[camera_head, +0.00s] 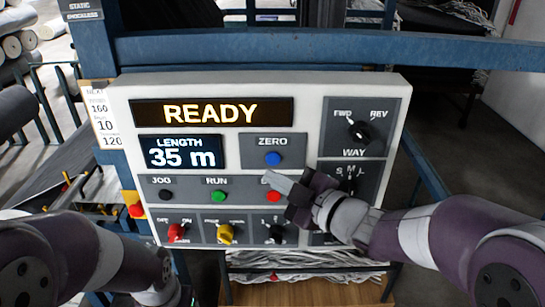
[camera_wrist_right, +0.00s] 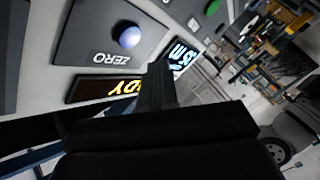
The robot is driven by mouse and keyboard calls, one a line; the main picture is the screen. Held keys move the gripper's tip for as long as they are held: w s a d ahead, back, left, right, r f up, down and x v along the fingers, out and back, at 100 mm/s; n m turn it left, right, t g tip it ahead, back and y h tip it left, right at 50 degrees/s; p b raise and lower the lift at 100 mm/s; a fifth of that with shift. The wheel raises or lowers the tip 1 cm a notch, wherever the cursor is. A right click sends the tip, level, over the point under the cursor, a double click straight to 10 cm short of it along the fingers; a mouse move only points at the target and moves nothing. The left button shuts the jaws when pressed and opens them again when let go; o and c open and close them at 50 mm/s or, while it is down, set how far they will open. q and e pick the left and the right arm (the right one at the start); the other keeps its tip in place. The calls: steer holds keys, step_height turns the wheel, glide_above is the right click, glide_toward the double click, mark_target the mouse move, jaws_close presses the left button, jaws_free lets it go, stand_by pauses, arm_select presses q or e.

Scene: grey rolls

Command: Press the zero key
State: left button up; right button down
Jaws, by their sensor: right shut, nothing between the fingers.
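The zero key is a round blue button (camera_head: 273,158) under the label ZERO on the white control panel (camera_head: 312,88). It also shows in the right wrist view, where the blue button (camera_wrist_right: 128,35) stands clear of the fingers. My right gripper (camera_head: 268,179) is shut and empty, its tip in the picture just below the blue button, over the row with the red button. In the right wrist view the dark closed fingers (camera_wrist_right: 160,85) point at the panel beside the key. Contact with the panel cannot be told. My left arm is at the lower left; its gripper is not visible.
A display (camera_head: 210,112) reads READY and a smaller one (camera_head: 182,152) reads LENGTH 35 m. A black button (camera_head: 165,194), a green button (camera_head: 218,196) and a red button (camera_head: 274,196) sit below. Red, yellow and black switches line the bottom; the WAY knob (camera_head: 358,130) is at right.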

mark_target(273, 159)
steer(key=w, duration=0.2)
steer(key=shift+w, duration=0.3)
steer(key=shift+w, duration=0.15)
stand_by(1.8)
steer(key=shift+w, duration=0.3)
